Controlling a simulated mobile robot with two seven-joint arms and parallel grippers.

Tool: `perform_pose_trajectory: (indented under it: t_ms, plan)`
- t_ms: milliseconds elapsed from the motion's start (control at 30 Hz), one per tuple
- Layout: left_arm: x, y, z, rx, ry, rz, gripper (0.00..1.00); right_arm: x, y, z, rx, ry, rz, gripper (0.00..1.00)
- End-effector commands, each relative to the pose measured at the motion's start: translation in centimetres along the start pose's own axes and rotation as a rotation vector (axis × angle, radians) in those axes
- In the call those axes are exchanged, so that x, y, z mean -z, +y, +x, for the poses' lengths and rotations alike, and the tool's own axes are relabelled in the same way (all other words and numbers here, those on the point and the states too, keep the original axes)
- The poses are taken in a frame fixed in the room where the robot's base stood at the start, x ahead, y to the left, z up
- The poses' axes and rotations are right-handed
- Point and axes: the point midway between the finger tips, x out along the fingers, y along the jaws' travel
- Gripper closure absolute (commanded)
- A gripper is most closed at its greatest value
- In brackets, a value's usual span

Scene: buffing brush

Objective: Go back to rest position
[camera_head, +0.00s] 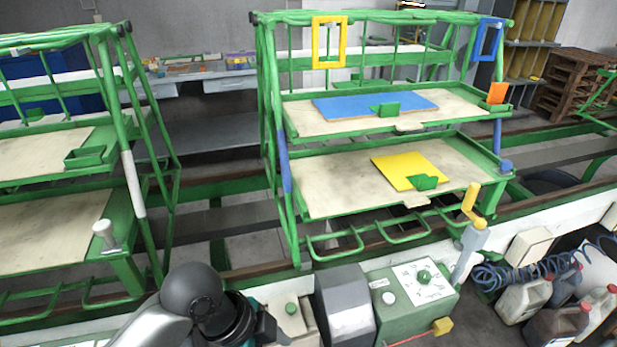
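My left arm comes in at the bottom left. Its dark wrist and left gripper (268,326) are at the bottom edge, beside a small panel with a green button (291,309). The fingers are small, dark and partly cut off, so I cannot tell whether they are open or shut. No held object is visible there. My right arm and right gripper are not in view. No buffing brush can be made out.
A green control box (412,296) with a dial stands by a grey metal housing (344,306) close in front. Green racks (390,150) with shelves stand beyond, one holding blue (350,104) and yellow (408,170) plates. Plastic jugs (524,298) and a blue coiled hose (515,276) lie at right.

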Motion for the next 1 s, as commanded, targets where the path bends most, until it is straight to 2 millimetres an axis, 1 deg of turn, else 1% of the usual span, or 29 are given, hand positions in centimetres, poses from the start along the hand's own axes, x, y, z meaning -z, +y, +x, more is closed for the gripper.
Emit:
perform_pose_trajectory:
  t_ms: [33,167,267,400,500,767,967,1000]
  plan:
    - [0.1,0.7,0.5,0.026,0.013,-0.083,0.38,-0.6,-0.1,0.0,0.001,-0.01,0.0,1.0]
    - [-0.8,1.7,1.0,0.116,0.02,-0.325,0.38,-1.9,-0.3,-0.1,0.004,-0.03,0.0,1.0]
    - [-2.3,2.6,1.0,0.186,0.011,-0.527,0.38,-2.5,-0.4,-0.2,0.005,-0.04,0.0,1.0]
    - [-5.2,4.1,0.6,0.284,-0.022,-0.793,0.38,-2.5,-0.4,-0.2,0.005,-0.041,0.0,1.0]
    - [-7.2,5.3,0.1,0.344,-0.052,-0.949,0.38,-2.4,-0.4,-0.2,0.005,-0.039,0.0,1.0]
    - [-12.4,8.9,-1.7,0.489,-0.151,-1.274,0.38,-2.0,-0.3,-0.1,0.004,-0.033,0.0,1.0]
    - [-14.2,8.1,2.5,0.477,-0.17,-1.278,0.38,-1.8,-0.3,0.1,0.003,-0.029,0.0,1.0]
    - [-14.6,8.1,3.4,0.473,-0.173,-1.278,0.38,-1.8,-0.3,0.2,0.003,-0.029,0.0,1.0]
